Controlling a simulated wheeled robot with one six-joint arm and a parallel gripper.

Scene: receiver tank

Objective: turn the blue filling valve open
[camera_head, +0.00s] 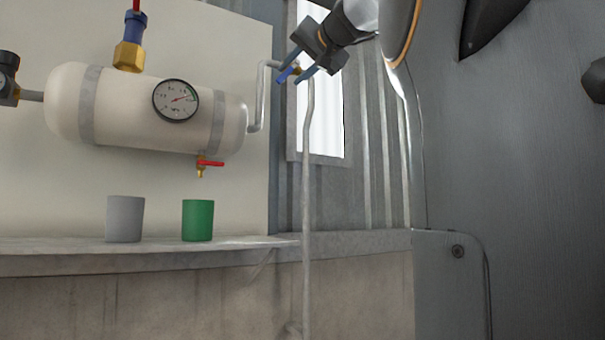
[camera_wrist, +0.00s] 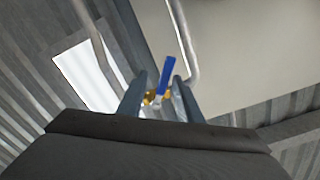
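The blue filling valve has a blue lever handle (camera_head: 286,75) on a brass body, set in the grey pipe at the upper middle of the head view. In the wrist view the blue handle (camera_wrist: 166,75) points up and slightly right, with brass (camera_wrist: 150,97) below and left of it. My gripper (camera_head: 290,73) is at the valve with its two fingers apart on either side of the handle. In the wrist view the gripper (camera_wrist: 162,84) shows gaps between the handle and the fingers. The brass body is partly hidden by the fingers.
A cream tank (camera_head: 150,130) with a pressure gauge (camera_head: 175,100) and a red-handled valve (camera_head: 210,163) hangs at left. A grey cup (camera_head: 125,219) and a green cup (camera_head: 197,220) stand on the ledge (camera_head: 60,262). The grey pipe (camera_head: 308,140) runs down below the valve.

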